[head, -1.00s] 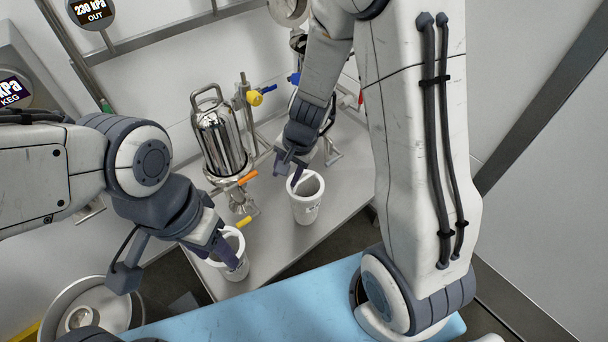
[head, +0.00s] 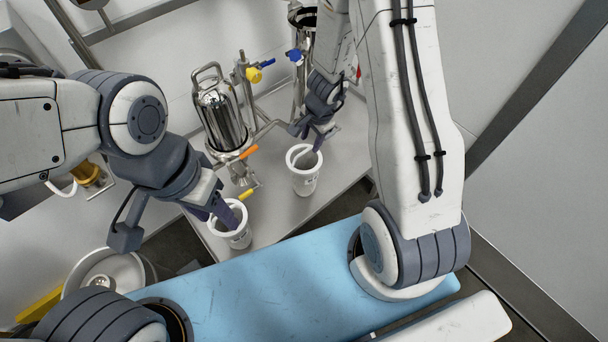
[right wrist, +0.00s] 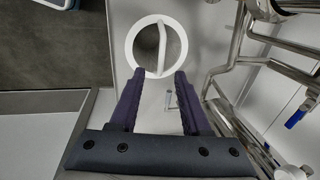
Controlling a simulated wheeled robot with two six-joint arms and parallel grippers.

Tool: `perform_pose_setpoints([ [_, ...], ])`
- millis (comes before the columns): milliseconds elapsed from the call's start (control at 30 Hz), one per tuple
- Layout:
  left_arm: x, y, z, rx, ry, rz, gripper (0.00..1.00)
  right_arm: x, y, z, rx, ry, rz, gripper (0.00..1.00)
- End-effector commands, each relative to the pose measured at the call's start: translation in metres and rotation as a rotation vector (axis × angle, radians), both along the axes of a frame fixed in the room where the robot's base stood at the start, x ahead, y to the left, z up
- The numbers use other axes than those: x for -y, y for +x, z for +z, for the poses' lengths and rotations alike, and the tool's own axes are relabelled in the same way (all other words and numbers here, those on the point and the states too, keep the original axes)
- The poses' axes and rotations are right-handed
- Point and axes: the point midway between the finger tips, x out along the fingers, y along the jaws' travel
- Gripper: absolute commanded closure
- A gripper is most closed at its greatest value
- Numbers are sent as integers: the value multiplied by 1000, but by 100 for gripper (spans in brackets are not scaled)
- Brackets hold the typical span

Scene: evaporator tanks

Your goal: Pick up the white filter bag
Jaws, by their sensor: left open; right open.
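Two white filter bags stand upright on the grey metal table (head: 335,165). The right one (head: 307,185) has a wide white rim, and in the right wrist view the bag (right wrist: 118,47) shows a white bar across its mouth. My right gripper (head: 316,145) is open and empty over its far side; in the right wrist view the fingertips (right wrist: 155,76) are apart near the rim's lower edge. The left filter bag (head: 233,241) stands nearer the table's front left. My left gripper (head: 232,218) is open at its rim; whether it touches is unclear.
A shiny steel filter housing (head: 222,120) with pipes and coloured valve handles stands behind the bags. A second steel vessel (head: 300,60) is at the back. A light blue surface (head: 260,290) lies in front. A steel tank (head: 105,270) is at lower left.

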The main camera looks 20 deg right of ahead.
Motion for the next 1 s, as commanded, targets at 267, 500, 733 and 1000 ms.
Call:
perform_pose_setpoints([
  [267,0,0,-27,0,0,0,50,-3,8,-39,-1,0,2,53],
  [500,0,0,-26,0,0,0,50,-3,8,-39,-1,0,1,53],
  [733,0,0,-26,0,0,0,50,-3,8,-39,-1,0,1,100],
  [1000,0,0,-26,0,0,0,50,-3,8,-39,-1,0,1,100],
])
